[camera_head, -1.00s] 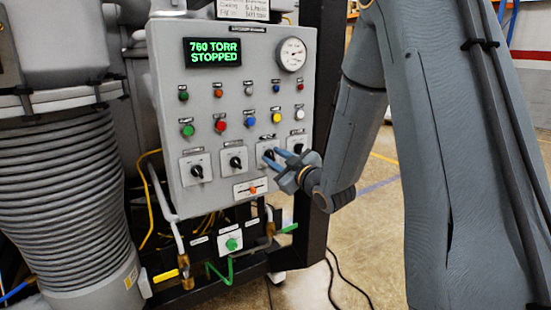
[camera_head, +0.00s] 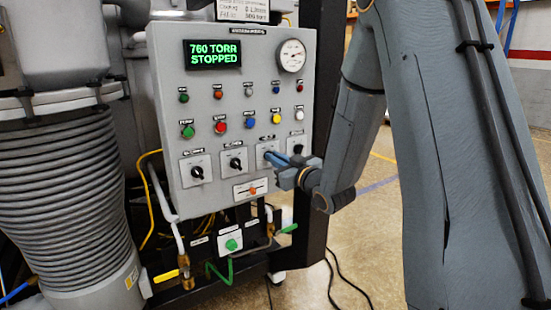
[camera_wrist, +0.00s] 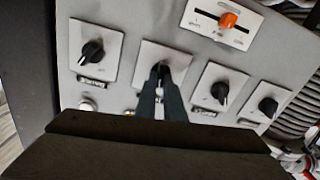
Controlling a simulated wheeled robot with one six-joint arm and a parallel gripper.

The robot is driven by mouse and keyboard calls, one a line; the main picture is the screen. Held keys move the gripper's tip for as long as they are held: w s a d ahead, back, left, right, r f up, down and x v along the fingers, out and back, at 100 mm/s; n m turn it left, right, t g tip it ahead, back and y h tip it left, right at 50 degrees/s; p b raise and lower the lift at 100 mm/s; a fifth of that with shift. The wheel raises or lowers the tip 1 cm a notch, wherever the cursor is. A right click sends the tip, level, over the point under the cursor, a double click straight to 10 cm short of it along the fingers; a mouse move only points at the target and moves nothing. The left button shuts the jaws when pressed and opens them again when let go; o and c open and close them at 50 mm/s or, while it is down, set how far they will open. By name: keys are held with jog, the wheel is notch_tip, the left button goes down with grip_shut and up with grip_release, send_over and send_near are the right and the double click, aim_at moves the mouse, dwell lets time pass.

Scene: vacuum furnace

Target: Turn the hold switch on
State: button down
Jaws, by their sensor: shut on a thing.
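Four rotary switches with black knobs on pale square plates run in a row across the grey control panel (camera_head: 215,108). Their labels are too small for me to read, so I cannot tell which says hold. My gripper (camera_head: 271,157) is at the third switch from the left, its fingers shut on that black knob (camera_wrist: 160,71). In the head view the fingers hide most of this knob; its plate (camera_head: 262,147) shows. In the wrist view my gripper (camera_wrist: 160,88) comes from below, and the knob shows between and just past the fingertips.
The neighbouring knobs (camera_head: 236,162) and (camera_head: 298,149) sit close on both sides. An orange slider (camera_wrist: 228,20) is near the panel's lower edge. Coloured buttons and a green display (camera_head: 213,54) reading "760 TORR STOPPED" are above. A green valve (camera_head: 231,244) is below.

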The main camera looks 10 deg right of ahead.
jog(key=shift+d+m+p, duration=0.2)
jog(key=shift+m+p, duration=0.8)
jog(key=shift+m, duration=2.8)
jog(key=c, duration=1.9)
grip_release()
jog(key=shift+o, duration=0.2)
jog(key=b+v, duration=0.1)
jog(key=v, duration=0.6)
jog(key=shift+s+b, duration=0.3)
